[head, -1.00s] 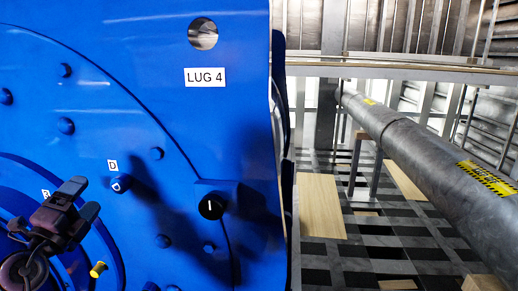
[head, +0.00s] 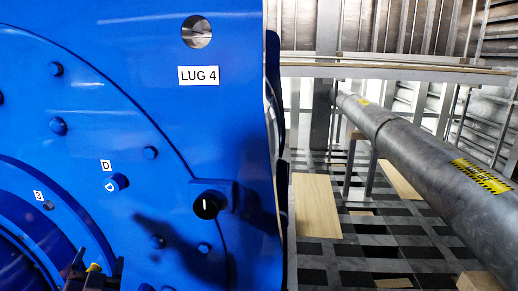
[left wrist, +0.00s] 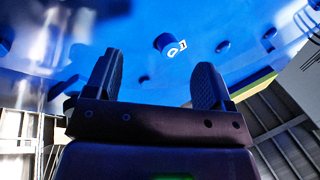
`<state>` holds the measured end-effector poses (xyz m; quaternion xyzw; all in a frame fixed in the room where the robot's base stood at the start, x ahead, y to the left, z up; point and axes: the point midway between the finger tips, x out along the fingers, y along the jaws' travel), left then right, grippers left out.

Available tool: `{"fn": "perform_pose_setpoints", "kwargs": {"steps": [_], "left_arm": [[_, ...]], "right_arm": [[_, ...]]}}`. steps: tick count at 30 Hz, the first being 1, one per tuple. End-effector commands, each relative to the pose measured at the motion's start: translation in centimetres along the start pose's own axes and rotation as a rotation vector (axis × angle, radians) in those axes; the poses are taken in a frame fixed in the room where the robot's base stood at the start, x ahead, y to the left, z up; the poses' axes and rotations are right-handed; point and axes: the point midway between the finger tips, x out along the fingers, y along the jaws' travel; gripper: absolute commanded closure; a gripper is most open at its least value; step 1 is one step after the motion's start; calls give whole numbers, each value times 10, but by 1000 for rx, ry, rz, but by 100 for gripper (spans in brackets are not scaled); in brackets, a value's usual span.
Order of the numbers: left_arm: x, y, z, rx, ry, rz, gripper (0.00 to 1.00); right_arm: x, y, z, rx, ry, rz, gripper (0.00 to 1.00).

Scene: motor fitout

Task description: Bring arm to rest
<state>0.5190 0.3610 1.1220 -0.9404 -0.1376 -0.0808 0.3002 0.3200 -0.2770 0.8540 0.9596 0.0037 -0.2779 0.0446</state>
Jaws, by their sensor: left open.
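My left gripper (head: 98,264) is at the bottom left of the head view, mostly cut off by the lower edge, in front of the blue motor face (head: 150,110). In the left wrist view its two dark fingers (left wrist: 157,85) stand wide apart with nothing between them. A blue plug (left wrist: 168,43) with a white mark shows beyond the fingers. My right gripper is not in view.
A small yellow fitting (head: 93,267) shows by the gripper. A thick grey pipe (head: 420,150) runs along the right above a checkered floor.

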Motion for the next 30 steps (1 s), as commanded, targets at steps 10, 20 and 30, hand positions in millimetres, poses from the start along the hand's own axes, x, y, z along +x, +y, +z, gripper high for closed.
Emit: {"fn": "perform_pose_setpoints", "kwargs": {"steps": [10,20,30], "left_arm": [[-131,121,106,-372,-436,345,24],[-255,158,153,-437,-654,462,24],[-267,155,159,-433,-677,462,24]], "right_arm": [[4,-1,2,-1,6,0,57],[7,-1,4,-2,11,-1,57],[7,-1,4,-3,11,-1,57]]}}
